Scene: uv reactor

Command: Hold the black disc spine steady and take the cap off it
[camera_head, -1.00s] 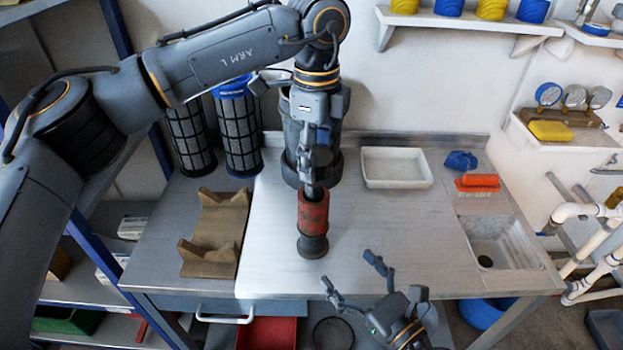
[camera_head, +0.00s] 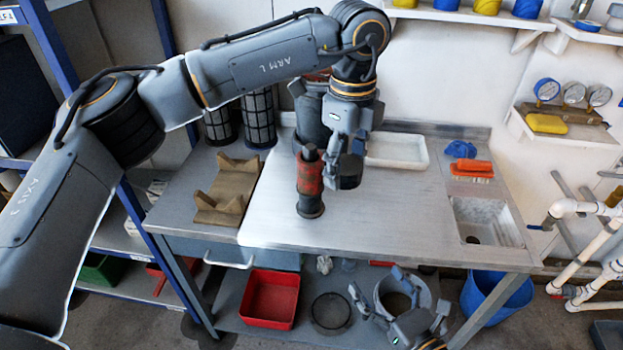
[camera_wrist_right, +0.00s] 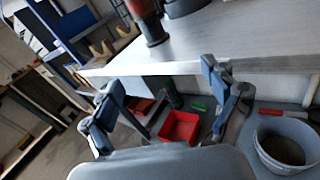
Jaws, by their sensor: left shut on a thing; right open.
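The disc spine (camera_head: 310,182), a red and black column with a dark foot and a narrow dark top, stands upright on the steel bench. Its lower part also shows in the right wrist view (camera_wrist_right: 148,22). My left gripper (camera_head: 351,155) is just right of the spine's upper part, shut on a dark round piece that looks like the cap (camera_head: 348,176). The cap appears apart from the spine, though their gap in depth is hard to judge. My right gripper (camera_head: 400,298) is open and empty, low in front of the bench edge; its spread fingers show in the right wrist view (camera_wrist_right: 168,100).
A brown cradle (camera_head: 223,190) lies left of the spine. A white tray (camera_head: 397,163), an orange brush (camera_head: 472,167) and a sink (camera_head: 485,222) are to the right. A red bin (camera_head: 269,299) and grey bucket (camera_head: 381,291) sit below. The bench's front middle is clear.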

